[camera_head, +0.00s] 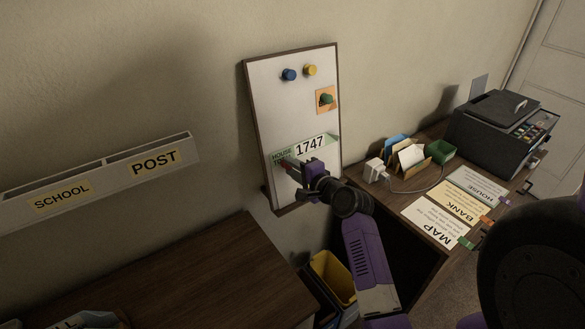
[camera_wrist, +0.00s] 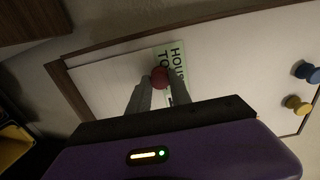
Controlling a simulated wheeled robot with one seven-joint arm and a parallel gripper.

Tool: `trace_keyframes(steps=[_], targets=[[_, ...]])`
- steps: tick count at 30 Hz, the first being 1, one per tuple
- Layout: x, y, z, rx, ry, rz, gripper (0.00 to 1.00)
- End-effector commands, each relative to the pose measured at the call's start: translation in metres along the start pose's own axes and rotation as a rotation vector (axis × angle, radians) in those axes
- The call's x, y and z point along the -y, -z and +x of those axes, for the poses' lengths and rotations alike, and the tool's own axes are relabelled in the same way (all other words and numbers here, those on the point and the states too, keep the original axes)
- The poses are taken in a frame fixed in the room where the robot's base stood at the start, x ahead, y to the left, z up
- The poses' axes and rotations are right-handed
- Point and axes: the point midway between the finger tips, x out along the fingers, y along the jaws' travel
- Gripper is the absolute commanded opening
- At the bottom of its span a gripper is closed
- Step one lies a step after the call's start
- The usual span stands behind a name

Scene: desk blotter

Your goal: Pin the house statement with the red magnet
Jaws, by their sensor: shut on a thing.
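My gripper (camera_head: 289,169) is at the lower part of the framed whiteboard (camera_head: 270,112). In the wrist view my gripper (camera_wrist: 158,88) is shut on the red magnet (camera_wrist: 159,77), a round red knob between the fingertips. The magnet is in front of a pale green strip (camera_wrist: 176,57) with HOUSE printed on it; I cannot tell whether it touches. A sheet marked HOUSE (camera_head: 478,182) lies on the right desk.
Blue (camera_head: 289,74) and yellow (camera_head: 310,70) magnets sit high on the board. A green magnet (camera_head: 327,98) is on an orange note.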

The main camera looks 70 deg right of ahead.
Motion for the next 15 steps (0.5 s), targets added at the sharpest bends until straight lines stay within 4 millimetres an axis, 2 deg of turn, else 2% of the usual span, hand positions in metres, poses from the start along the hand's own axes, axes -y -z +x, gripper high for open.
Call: trace_keyframes(steps=[5,6,9,10,15], targets=[[0.0002,-0.0002,-0.0001,0.000,0.000,0.000,0.00],[0.0002,-0.0002,0.0000,0.000,0.000,0.000,0.27],[0.0002,-0.0002,0.0000,0.000,0.000,0.000,0.46],[0.0002,-0.0001,0.0000,0.000,0.000,0.000,0.50],[0.0001,-0.0001,0.0000,0.000,0.000,0.000,0.50]])
